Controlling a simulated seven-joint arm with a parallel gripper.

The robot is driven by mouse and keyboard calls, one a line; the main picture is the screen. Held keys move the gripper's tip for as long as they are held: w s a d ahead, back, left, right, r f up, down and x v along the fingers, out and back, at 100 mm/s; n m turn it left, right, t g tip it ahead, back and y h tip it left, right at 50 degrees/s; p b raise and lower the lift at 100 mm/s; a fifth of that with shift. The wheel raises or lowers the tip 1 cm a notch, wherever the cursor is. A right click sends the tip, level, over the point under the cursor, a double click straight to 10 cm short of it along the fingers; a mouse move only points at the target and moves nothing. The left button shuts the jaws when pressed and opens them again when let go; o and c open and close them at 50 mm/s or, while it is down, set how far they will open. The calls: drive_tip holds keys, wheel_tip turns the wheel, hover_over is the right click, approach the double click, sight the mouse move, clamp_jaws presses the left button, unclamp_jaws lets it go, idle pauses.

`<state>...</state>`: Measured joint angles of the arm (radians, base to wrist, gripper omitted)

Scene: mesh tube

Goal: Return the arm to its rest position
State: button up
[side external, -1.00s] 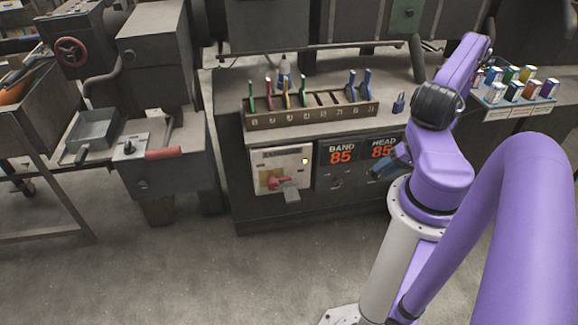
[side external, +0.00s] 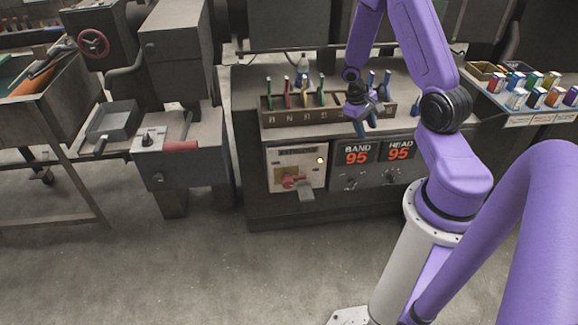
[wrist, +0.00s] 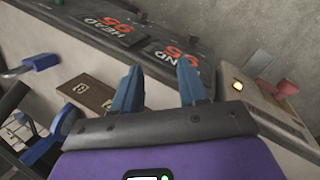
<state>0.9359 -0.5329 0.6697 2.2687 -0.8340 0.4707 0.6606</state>
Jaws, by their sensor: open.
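My gripper (side external: 362,122) hangs from my purple arm in front of the right half of the slotted rack, above the front edge of the machine bench. Its two blue fingers also show in the wrist view (wrist: 158,88), spread apart with nothing between them. In the wrist view the fingers point toward the machine's front face. The BAND display (side external: 357,156) and the HEAD display (side external: 398,150) both read 95.
The rack (side external: 290,117) holds several coloured tools on the bench. A panel with a red handle (side external: 292,181) and a lit lamp (side external: 320,160) sits below. A tray of coloured boxes (side external: 530,90) stands right. The front floor (side external: 240,265) is clear.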

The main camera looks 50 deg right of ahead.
drive_tip(key=w+a+r+n+t, duration=0.15)
drive_tip(key=a+r+n, duration=0.35)
drive_tip(key=a, duration=0.5)
drive_tip(key=w+a+r+n+t, duration=0.1)
drive_tip(key=a+r+n+t, duration=0.15)
drive_tip(key=a+r, duration=0.65)
drive_tip(key=s+a+r+n+g+y, duration=0.1)
drive_tip(key=s+a+r+n+y, duration=0.2)
drive_tip(key=s+a+n, duration=0.5)
drive_tip(key=s+a+r, duration=0.1)
drive_tip(key=s+a, duration=0.4)
drive_tip(key=s, duration=0.2)
drive_tip(key=shift+s+a+r, duration=0.15)
